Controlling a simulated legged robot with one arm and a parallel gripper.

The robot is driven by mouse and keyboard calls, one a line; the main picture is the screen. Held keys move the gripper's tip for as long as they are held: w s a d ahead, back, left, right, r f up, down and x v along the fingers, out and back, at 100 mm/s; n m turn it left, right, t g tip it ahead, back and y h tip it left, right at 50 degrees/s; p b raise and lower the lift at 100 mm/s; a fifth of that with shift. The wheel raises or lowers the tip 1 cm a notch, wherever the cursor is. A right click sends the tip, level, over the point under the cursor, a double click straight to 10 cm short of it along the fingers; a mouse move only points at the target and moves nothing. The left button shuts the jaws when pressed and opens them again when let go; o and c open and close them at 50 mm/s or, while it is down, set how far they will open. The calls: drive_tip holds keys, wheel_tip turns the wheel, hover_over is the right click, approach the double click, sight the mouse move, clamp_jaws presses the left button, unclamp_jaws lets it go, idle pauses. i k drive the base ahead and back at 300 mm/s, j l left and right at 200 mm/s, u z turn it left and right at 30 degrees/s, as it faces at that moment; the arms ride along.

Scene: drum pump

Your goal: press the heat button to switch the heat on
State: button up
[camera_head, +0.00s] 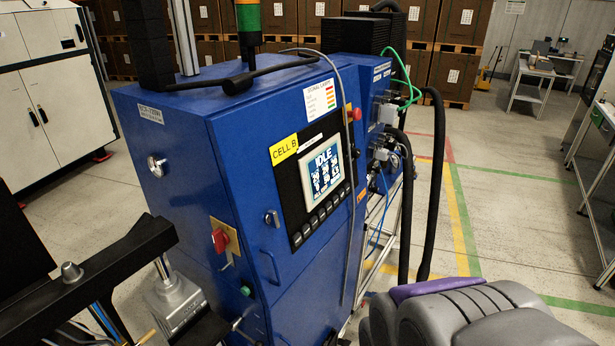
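A blue cabinet (190,160) stands in the middle, labelled "CELL B" on a yellow sticker (284,150). Its tilted black control panel holds a lit screen (321,172) that reads "IDLE" above small icons. A row of several small dark buttons (320,217) runs below the screen. Their labels are too small to read, so I cannot tell which is the heat button. A green round button (246,291) sits lower on the cabinet front. I cannot make out my gripper in this view, and nothing is seen touching the panel.
A red switch (220,240) on a yellow plate and a red knob (356,114) are on the cabinet. A grey cable hangs beside the panel; black hoses (437,180) loop at right. A grey ribbed shape with purple fills the lower right.

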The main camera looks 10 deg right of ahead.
sight(297, 240)
drive_tip(key=l, duration=0.85)
drive_tip(key=k+l, duration=0.1)
drive_tip(key=l, duration=0.75)
drive_tip(key=k+z, duration=0.05)
